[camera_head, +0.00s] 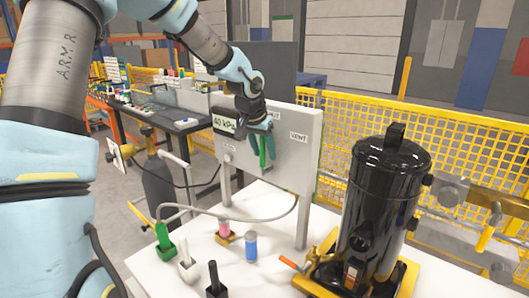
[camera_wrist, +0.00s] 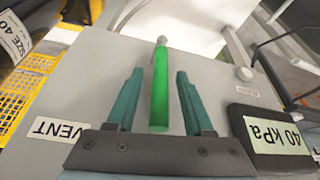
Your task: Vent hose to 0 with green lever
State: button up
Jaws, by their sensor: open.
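The green lever (camera_wrist: 159,95) stands out from a grey panel (camera_head: 307,160). My gripper (camera_wrist: 159,78) is open, with one teal finger on each side of the lever and a visible gap to each. In the head view my gripper (camera_head: 262,150) is at the panel front and partly covers the lever. A display (camera_head: 224,124) on the panel reads 40 kPa; it also shows in the wrist view (camera_wrist: 275,135). The VENT label (camera_head: 298,137) is on the panel's right part. A grey hose (camera_head: 250,219) loops below the panel, above the white table.
A black compressor (camera_head: 382,205) stands right of the panel on a yellow base. Green, white, black, pink and blue fittings, including the blue one (camera_head: 251,246), stand on the white table (camera_head: 215,262). Yellow mesh fencing (camera_head: 455,155) runs behind.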

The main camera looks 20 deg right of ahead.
jog(key=shift+x, duration=0.9)
jog(key=shift+c, duration=0.2)
grip_shut()
dwell(0.7)
